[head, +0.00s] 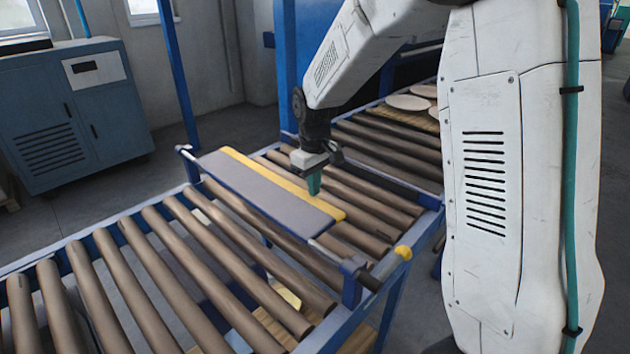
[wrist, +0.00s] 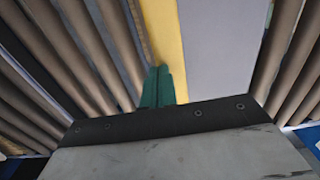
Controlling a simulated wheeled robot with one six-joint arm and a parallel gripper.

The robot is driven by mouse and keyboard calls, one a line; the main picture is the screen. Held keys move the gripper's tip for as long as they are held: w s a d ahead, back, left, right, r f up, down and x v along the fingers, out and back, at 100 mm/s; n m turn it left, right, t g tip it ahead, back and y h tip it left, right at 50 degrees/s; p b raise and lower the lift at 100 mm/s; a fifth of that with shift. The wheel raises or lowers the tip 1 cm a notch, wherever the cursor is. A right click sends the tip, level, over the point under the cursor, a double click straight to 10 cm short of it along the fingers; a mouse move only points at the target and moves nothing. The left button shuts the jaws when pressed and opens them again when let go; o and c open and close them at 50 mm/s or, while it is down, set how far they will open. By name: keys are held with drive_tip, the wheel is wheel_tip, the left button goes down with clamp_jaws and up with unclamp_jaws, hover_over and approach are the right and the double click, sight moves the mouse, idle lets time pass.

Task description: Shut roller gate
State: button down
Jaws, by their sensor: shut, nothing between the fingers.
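The roller gate (head: 255,188) is a flat grey panel with a yellow strip along its far edge. It lies low across the rollers, between the blue side rails. The wrist view shows its grey face (wrist: 218,50) and the yellow strip running up the picture. My gripper (head: 313,186) points down at the yellow edge, towards the panel's right part. Its teal fingers (wrist: 157,86) are together with nothing between them, overlapping the strip's left edge in the wrist view. I cannot tell whether they touch the panel.
Brown rollers (head: 158,258) in a blue frame run on both sides of the gate. A yellow knob (head: 403,252) sits on the right rail. Round plates (head: 408,102) lie on a wooden board at the back right. A blue cabinet (head: 75,112) stands at the back left.

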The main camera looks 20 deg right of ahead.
drive_tip(key=f+y, duration=0.2)
drive_tip(key=f+g+y, duration=0.1)
drive_tip(key=f, duration=0.1)
drive_tip(key=f+g+y, duration=0.1)
drive_tip(key=f+y, duration=0.1)
drive_tip(key=shift+w+d+f+y, duration=0.1)
drive_tip(key=shift+d+f+y, duration=0.2)
drive_tip(key=shift+d+f, duration=0.05)
drive_tip(key=f+y, duration=0.1)
drive_tip(key=a+f+g+y, duration=0.1)
drive_tip(key=f+y, duration=0.1)
drive_tip(key=s+a+f+g+y, duration=0.1)
drive_tip(key=f, duration=0.1)
drive_tip(key=shift+a+y, duration=0.1)
drive_tip(key=shift+y, duration=0.3)
drive_tip(key=shift+s+a+f+g+y, duration=0.1)
drive_tip(key=shift+a+f+g+y, duration=0.2)
drive_tip(key=shift+a+f+y, duration=0.15)
drive_tip(key=shift+s+a+f, duration=0.2)
drive_tip(key=shift+a+f, duration=0.25)
drive_tip(key=shift+f, duration=0.05)
